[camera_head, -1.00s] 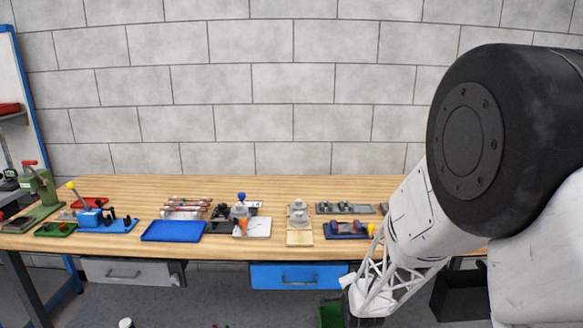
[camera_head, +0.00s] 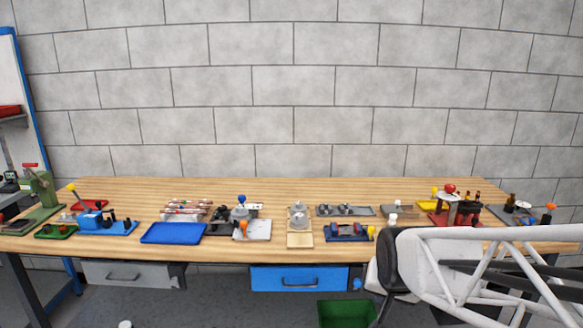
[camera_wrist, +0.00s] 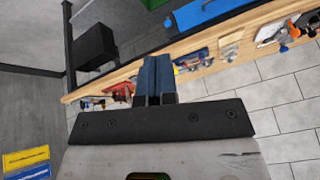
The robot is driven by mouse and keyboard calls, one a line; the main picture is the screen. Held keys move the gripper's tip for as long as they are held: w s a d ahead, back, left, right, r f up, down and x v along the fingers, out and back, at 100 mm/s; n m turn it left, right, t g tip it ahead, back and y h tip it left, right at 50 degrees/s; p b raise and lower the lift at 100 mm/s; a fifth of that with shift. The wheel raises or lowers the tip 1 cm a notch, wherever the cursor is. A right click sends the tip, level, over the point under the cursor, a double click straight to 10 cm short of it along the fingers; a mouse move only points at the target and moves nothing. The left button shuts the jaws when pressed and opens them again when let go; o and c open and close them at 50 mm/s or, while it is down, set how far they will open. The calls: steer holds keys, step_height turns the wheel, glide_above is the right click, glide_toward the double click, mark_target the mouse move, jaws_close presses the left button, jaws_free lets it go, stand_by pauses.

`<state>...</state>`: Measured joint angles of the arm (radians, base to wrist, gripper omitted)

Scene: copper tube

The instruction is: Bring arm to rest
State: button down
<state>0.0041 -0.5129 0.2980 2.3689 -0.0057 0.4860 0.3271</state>
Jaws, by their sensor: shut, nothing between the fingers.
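My gripper (camera_wrist: 155,78) shows in the wrist view with its two dark blue fingers side by side, shut and empty. It hangs in free air, with the workbench beyond it. In the head view my white lattice arm link lies across the lower right, in front of the bench's right end. The gripper itself cannot be made out in the head view. The wooden workbench (camera_head: 330,187) carries several tools and fixtures. A rack with reddish tubes (camera_head: 186,206) stands left of its middle.
A blue tray (camera_head: 173,233) lies on the bench's left half. A red-knobbed fixture (camera_head: 452,207) stands at the right, close behind my arm in the picture. A green bin (camera_head: 343,313) is on the floor below. A blue drawer (camera_head: 298,277) hangs under the bench.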

steer(key=s+r+n+g, duration=0.1)
steer(key=s+r, duration=0.1)
steer(key=s, duration=0.5)
steer(key=s+r+n+g, duration=0.1)
steer(key=s+n+g, duration=0.1)
steer(key=s, duration=0.5)
steer(key=shift+s+r+n, duration=0.3)
steer(key=shift+s+r, duration=0.1)
